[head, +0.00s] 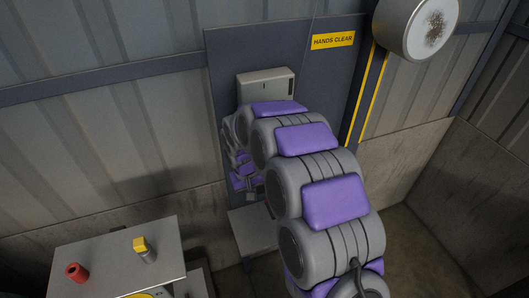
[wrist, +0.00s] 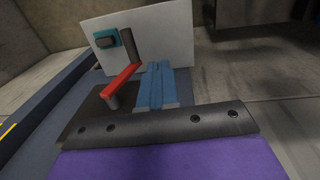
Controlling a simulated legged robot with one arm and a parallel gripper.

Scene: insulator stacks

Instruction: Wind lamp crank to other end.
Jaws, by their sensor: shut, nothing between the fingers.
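In the wrist view, a red crank arm (wrist: 122,80) slants down to the left from a dark post. My gripper (wrist: 158,68) has blue fingers, shut and empty, just right of the crank. I cannot tell whether they touch it. In the head view, the round lamp (head: 405,28) hangs at the top right with a speckled face. My gray and purple arm reaches toward the wall panel and hides the crank and my gripper there.
A pale plate (wrist: 175,28) stands behind the crank, with a teal block (wrist: 104,40) on its left. In the head view, a grey box (head: 266,82) is on the dark panel (head: 222,60) beside a HANDS CLEAR sign (head: 333,40). A table (head: 105,262) holds a red cylinder (head: 76,272) and a yellow-topped piece (head: 144,248).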

